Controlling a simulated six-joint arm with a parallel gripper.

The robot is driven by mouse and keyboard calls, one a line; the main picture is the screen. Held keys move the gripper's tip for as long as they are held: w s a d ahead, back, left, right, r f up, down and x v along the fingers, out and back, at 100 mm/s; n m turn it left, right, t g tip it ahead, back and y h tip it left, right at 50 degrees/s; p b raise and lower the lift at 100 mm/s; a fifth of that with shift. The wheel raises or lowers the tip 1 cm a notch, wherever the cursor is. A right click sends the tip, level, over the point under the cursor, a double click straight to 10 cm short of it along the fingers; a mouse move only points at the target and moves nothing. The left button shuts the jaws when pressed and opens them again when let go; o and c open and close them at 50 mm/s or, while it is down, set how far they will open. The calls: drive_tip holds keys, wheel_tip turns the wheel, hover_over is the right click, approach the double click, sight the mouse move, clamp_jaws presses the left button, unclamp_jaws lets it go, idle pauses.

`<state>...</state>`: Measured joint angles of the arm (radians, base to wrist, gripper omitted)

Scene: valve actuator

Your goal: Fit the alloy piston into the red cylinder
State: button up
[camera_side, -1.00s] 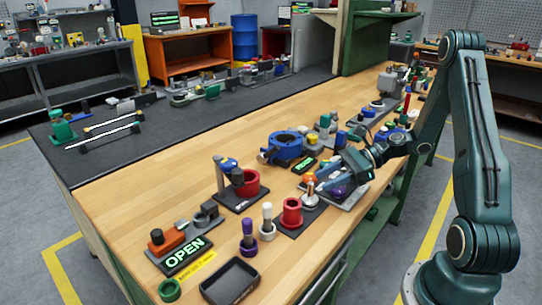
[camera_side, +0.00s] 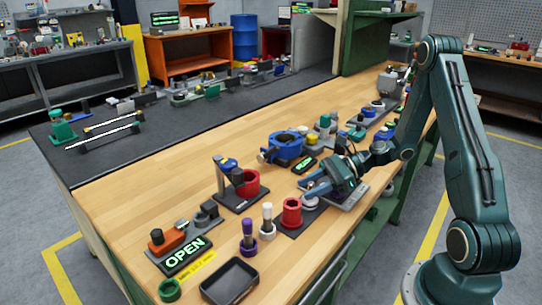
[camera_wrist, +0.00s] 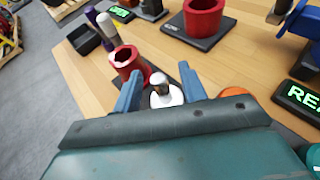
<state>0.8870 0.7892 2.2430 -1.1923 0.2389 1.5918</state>
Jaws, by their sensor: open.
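The alloy piston (camera_wrist: 162,88) shows in the wrist view as a silver-topped pin on a wide pale base. It stands upright between the two blue fingers of my gripper (camera_wrist: 159,72), which is open, with gaps visible on both sides. In the side view my gripper (camera_side: 306,189) covers the piston's upper part; its pale base (camera_side: 311,203) shows below. The red cylinder (camera_side: 291,211) stands upright on the same dark plate, just left of the piston. In the wrist view the red cylinder (camera_wrist: 128,62) is beyond the left finger, its open top facing up.
A larger red cup (camera_side: 249,183) sits on a black stand at left. Purple (camera_side: 248,243) and white-topped (camera_side: 267,222) pistons stand near the front, by a black tray (camera_side: 230,281). A blue clamp (camera_side: 284,147) lies behind.

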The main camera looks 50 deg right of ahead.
sight(312, 182)
clamp_jaws()
drive_tip(key=shift+r, duration=0.15)
wheel_tip(312, 182, up, 20)
idle(0.9)
idle(0.5)
drive_tip(key=w+a+f, duration=0.3)
drive_tip(key=w+f, duration=0.1)
drive_tip(key=w, duration=0.4)
drive_tip(key=w+a+f, duration=0.3)
drive_tip(key=w+f, duration=0.2)
drive_tip(key=w, duration=0.4)
drive_tip(key=shift+a+f, duration=0.3)
drive_tip(key=shift+a, duration=0.05)
